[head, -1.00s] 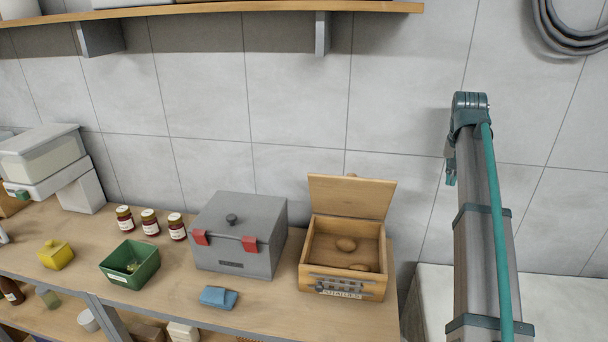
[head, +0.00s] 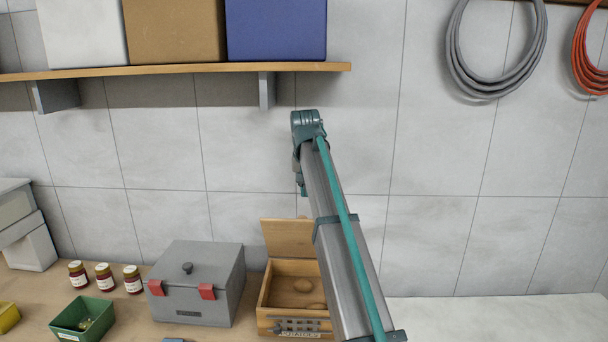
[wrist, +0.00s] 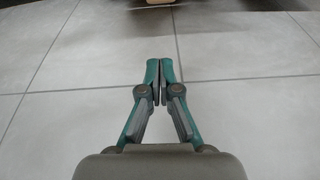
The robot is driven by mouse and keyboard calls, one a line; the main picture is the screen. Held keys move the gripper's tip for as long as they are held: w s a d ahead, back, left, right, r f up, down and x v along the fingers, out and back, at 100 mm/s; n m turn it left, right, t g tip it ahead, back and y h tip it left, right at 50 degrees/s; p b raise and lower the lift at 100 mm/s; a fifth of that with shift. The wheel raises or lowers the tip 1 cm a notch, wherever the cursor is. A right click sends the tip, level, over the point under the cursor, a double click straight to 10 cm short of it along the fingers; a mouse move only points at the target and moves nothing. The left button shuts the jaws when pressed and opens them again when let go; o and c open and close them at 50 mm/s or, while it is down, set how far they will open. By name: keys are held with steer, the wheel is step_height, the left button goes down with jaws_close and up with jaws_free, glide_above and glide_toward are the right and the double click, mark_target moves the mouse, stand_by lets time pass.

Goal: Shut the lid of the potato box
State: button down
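The potato box (head: 265,312) is a wooden box on the counter in the head view, with a label on its front, partly cut by the bottom edge. Its lid (head: 287,238) stands raised at the back, so the box is open. The box is not recognisable in the wrist view.
A grey lidded box (head: 195,285) with red latches stands close left of the potato box. Several jars (head: 104,277) and a green bin (head: 82,320) are further left. A wooden shelf (head: 180,71) with boxes hangs above. A grey hose (head: 455,60) hangs at the upper right.

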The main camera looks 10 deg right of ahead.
steer(key=s+f, duration=0.1)
steer(key=f+p, duration=0.1)
steer(key=f, duration=0.1)
steer(key=s+f+p, duration=0.1)
steer(key=f, duration=0.1)
steer(key=shift+s+a, duration=0.3)
steer(key=shift+a, duration=0.1)
